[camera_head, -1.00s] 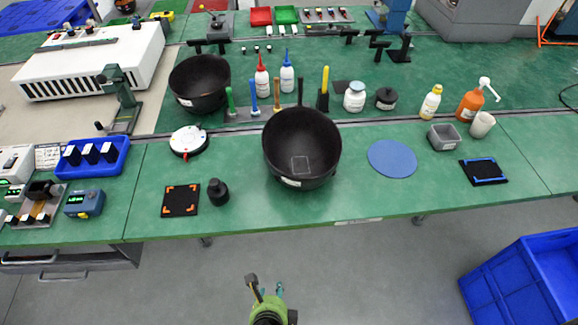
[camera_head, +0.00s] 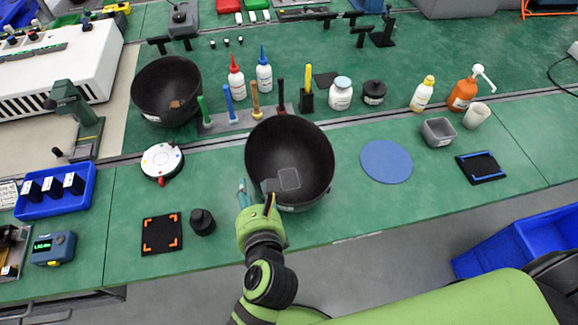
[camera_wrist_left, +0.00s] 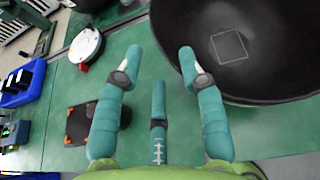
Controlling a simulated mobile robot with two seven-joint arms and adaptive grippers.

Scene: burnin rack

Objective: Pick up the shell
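No part is labelled shell; the nearest match is the large round black bowl-like shell (camera_head: 310,150) on the green bench, with a square outline on its inner wall. It also fills the upper right of the left wrist view (camera_wrist_left: 265,75). A second black bowl (camera_head: 165,85) stands farther back left, with a small brown patch inside. My left gripper (camera_head: 257,192) is at the front left rim of the nearer bowl. In the left wrist view its teal fingers (camera_wrist_left: 160,60) are spread and empty, with the right one close to the rim; contact cannot be told. My right gripper is not in view.
A small black cylinder (camera_head: 202,222) and a black mat with orange corners (camera_head: 162,234) lie left of the gripper. Upright coloured-handled tools (camera_head: 229,104) stand behind the bowl. A blue disc (camera_head: 386,161) lies to the right. The bench between the disc and front edge is clear.

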